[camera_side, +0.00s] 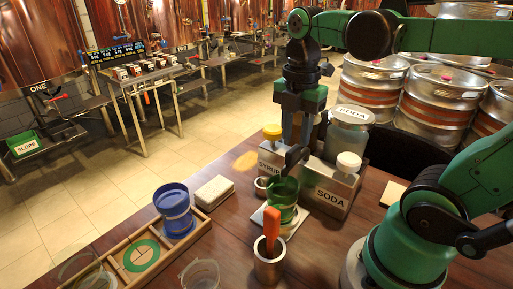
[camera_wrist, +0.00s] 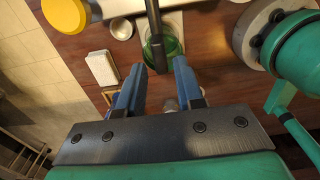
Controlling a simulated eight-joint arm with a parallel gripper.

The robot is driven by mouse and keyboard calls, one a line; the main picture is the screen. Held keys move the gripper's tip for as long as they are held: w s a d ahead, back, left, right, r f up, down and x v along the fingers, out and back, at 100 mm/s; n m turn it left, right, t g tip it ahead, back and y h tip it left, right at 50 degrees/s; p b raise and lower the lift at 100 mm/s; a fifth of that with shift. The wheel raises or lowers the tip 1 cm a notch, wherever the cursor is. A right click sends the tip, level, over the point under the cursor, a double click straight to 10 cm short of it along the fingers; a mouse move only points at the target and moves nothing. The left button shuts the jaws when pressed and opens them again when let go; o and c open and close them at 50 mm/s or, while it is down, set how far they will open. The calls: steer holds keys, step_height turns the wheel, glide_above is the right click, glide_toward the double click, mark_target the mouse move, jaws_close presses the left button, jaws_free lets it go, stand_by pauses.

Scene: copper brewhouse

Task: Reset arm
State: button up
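My gripper (camera_side: 297,143) hangs above the dispenser area at the back of the wooden table, pointing down. In the wrist view its two blue-grey fingers (camera_wrist: 158,78) stand apart, with nothing seen held between them. A dark spout-like bar (camera_wrist: 155,35) shows just ahead of the fingers. A green cup (camera_side: 282,202) stands on a pale square plate (camera_side: 297,228) below the gripper; it also shows in the wrist view (camera_wrist: 172,46). My arm reaches in from the right.
A syrup station (camera_side: 268,160) and a soda box (camera_side: 333,190) flank the gripper. A metal cup (camera_side: 269,268) holds an orange-handled tool (camera_side: 271,225). A blue container (camera_side: 174,208) stands in a wooden tray (camera_side: 206,225). A white block (camera_side: 214,192) and a clear cup (camera_side: 201,275) are near.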

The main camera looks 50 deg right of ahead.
steer(key=shift+r, duration=0.95)
steer(key=shift+f, duration=0.1)
steer(key=shift+w+d+f+m+t, duration=0.1)
steer(key=shift+w+f+m+t, duration=0.15)
steer(key=shift+m, duration=0.25)
steer(key=w+a+f+m+t, duration=0.3)
steer(key=a+f+m+t, duration=0.1)
steer(key=m, duration=1.3)
steer(key=a+t, duration=0.1)
steer(key=t, duration=0.1)
steer(key=shift+w+f+t, duration=0.15)
steer(key=shift+f+t, duration=0.05)
steer(key=shift+t, duration=0.15)
